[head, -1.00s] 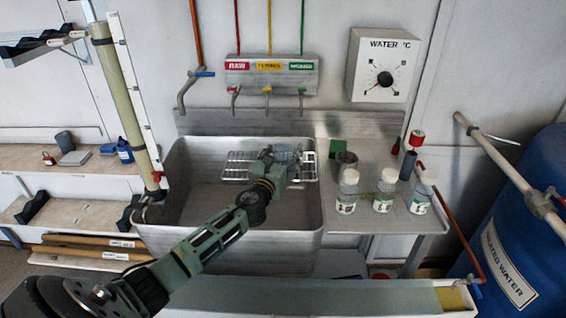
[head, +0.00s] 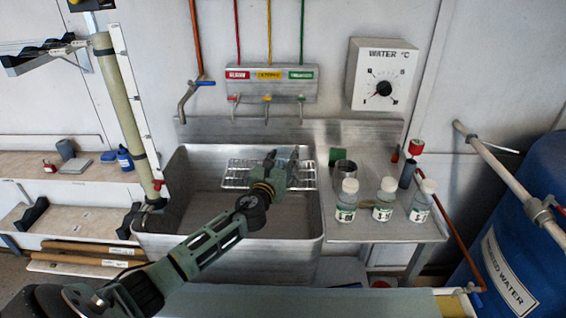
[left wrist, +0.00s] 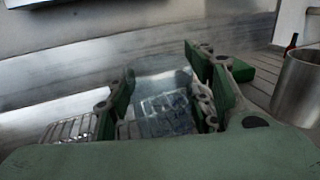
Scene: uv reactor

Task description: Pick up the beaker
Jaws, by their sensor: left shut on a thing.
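My left gripper (head: 281,166) is over the wire rack (head: 237,174) at the back of the steel sink. In the left wrist view its green-padded fingers (left wrist: 162,98) stand on both sides of a clear glass beaker (left wrist: 163,88) and are shut on it. The beaker looks upright. The fingers hide its sides, and the gripper hides most of it in the head view. I cannot tell whether its base touches the rack. My right gripper is not in view.
Right of the sink (head: 226,236), a metal cup (head: 345,171) and three capped bottles (head: 384,200) stand on the steel drainboard (head: 378,231). The cup (left wrist: 300,85) is right of the fingers in the left wrist view. Taps (head: 267,103) hang above the sink.

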